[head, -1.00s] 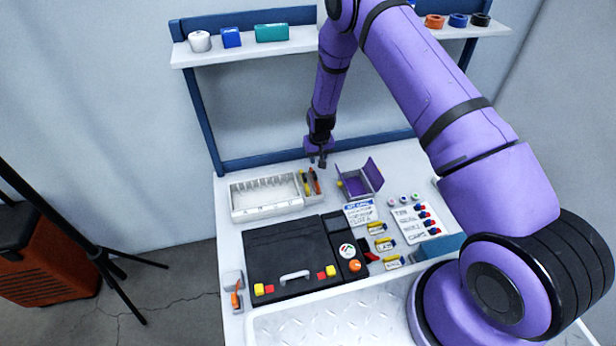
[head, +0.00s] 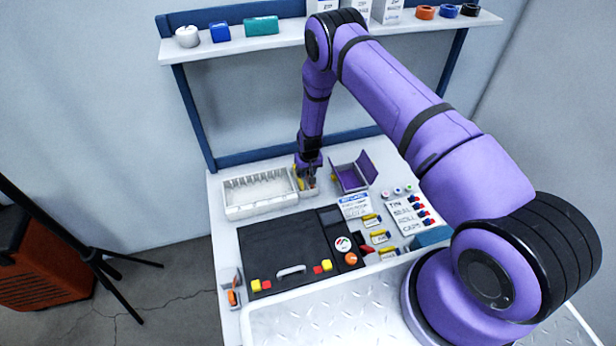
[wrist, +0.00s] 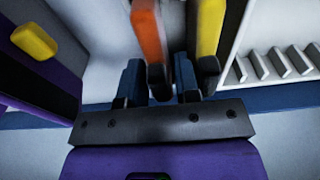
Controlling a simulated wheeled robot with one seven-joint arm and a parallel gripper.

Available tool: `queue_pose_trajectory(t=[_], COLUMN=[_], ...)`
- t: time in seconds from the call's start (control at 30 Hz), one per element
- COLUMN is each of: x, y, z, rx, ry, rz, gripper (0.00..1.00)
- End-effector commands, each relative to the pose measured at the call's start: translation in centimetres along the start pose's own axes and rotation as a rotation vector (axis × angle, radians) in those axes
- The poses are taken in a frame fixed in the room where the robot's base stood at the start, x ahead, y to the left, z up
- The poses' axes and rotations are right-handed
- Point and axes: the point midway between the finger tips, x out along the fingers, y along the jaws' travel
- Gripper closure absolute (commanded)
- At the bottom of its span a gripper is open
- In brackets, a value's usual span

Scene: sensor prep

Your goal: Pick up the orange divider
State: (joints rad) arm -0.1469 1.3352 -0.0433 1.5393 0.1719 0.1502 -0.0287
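The orange divider (wrist: 149,32) stands in the wrist view, its dark end between the two fingers of my gripper (wrist: 158,92). The fingers lie on either side of it, with narrow gaps showing, so they look open. A yellow divider (wrist: 210,28) stands just right of it, close to the right finger. In the head view my gripper (head: 307,184) is lowered at the right end of the white slotted tray (head: 262,211). It hides the orange divider there.
An open purple box (head: 352,178) stands close on the right; its yellow part (wrist: 34,41) shows in the wrist view. A black case (head: 285,247) lies in front. Labels and small connectors lie to the right. A shelf (head: 335,32) runs across the back.

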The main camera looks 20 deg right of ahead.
Motion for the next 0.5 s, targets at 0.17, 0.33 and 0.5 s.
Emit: queue_pose_trajectory(t=[0.17, 0.33, 0.5], x=[1.37, 1.48, 1.47], y=[0.03, 0.03, 0.03], z=[-0.09, -0.08, -0.07], rx=[0.0, 0.0, 0.0], ry=[0.001, 0.001, 0.001], rz=[0.0, 0.0, 0.0], gripper=[0.7, 0.7, 0.91])
